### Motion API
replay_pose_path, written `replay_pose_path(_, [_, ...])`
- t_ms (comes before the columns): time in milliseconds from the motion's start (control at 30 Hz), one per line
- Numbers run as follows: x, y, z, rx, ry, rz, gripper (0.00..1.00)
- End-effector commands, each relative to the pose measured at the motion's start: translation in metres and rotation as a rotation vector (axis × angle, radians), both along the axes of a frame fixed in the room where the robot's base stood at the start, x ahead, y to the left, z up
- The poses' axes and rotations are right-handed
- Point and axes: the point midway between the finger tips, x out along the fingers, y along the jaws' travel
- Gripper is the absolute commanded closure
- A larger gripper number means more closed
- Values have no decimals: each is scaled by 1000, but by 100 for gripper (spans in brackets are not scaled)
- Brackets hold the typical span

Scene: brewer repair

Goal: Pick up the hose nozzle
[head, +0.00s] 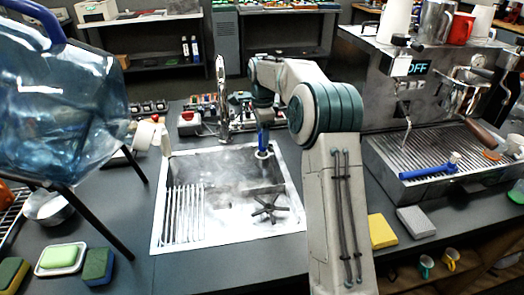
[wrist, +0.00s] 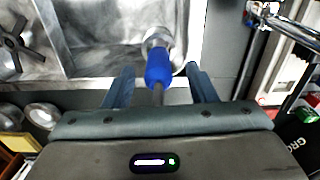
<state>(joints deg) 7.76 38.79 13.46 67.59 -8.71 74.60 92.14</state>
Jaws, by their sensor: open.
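The hose nozzle (head: 263,139), with a bright blue grip and a metal end, stands roughly upright at the back right corner of the steel sink (head: 298,220). In the wrist view its blue grip (wrist: 158,68) lies between my gripper's two fingers, with the silver end beyond and a dark stem nearer. My gripper (wrist: 160,82) is open, with a gap visible on both sides of the nozzle. In the head view my arm comes over the sink's right side, and the fingers are hard to make out there.
A tall faucet (head: 221,95) stands behind the sink. A large blue water bottle (head: 60,105) on a stand is at the left. The espresso machine (head: 430,75) is at the right, with a blue-handled tool (head: 430,168) on its drip tray. Sponges lie along the front.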

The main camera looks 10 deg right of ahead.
Motion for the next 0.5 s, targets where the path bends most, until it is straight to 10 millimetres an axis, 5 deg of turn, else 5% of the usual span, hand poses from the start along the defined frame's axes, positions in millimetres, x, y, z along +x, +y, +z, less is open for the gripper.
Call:
replay_pose_path(200, [-2,0,-32,1,4,1,49])
replay_pose_path(500, [-2,0,-38,1,1,1,49])
